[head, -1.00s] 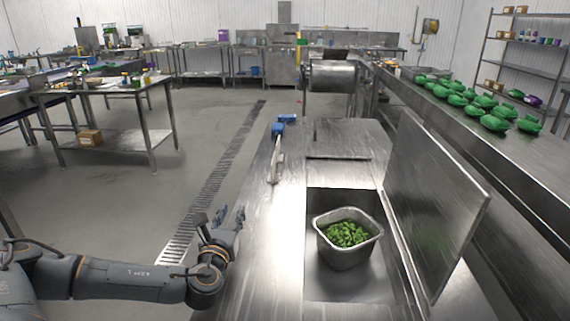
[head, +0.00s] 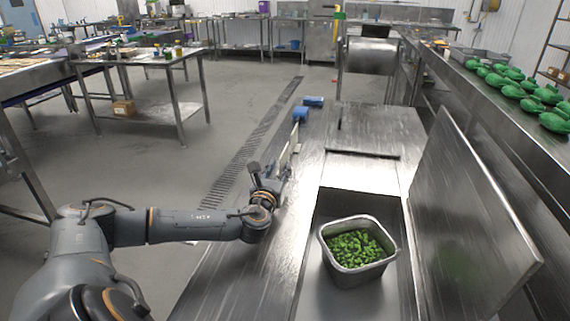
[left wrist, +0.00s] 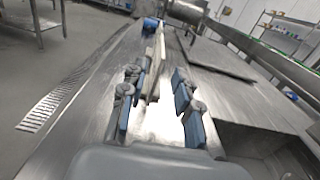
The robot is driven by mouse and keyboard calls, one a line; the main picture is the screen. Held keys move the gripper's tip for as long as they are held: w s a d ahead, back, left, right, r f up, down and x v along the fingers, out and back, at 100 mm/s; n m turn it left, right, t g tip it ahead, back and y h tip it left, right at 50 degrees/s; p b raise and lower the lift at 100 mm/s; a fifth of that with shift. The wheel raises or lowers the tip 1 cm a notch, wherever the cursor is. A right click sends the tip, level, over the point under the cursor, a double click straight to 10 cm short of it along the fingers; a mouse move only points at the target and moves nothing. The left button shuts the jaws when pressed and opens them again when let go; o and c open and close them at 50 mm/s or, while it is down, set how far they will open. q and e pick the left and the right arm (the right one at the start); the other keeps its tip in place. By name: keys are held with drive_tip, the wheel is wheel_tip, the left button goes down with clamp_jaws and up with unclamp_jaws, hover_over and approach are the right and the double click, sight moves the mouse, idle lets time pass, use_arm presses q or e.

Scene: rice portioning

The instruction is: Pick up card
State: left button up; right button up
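The card (head: 290,147) is a thin, pale upright piece near the left edge of the steel counter. It also shows in the left wrist view (left wrist: 157,60), edge-on, ahead of and partly between the fingers. My left gripper (head: 270,172) is at the near end of the card, low over the counter. My right gripper is in neither view.
A steel pan of green pieces (head: 357,248) sits in the counter well. A raised steel lid (head: 470,215) stands to its right. Blue items (head: 303,114) lie beyond the card. Green bundles (head: 510,88) line the right-hand bench. Open floor lies left of the counter.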

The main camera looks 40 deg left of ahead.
sight(283, 159)
use_arm(q)
drive_tip(key=shift+w+a, duration=0.15)
drive_tip(key=shift+w, duration=0.2)
drive_tip(key=shift+w+a, duration=0.35)
drive_tip(key=shift+w, duration=0.15)
drive_tip(key=x, duration=0.3)
drive_tip(key=shift+w+a+f, duration=0.1)
drive_tip(key=shift+w+a, duration=0.05)
drive_tip(key=shift+w, duration=0.05)
drive_tip(key=shift+w+a, duration=0.1)
drive_tip(key=shift+w, duration=0.15)
clamp_jaws()
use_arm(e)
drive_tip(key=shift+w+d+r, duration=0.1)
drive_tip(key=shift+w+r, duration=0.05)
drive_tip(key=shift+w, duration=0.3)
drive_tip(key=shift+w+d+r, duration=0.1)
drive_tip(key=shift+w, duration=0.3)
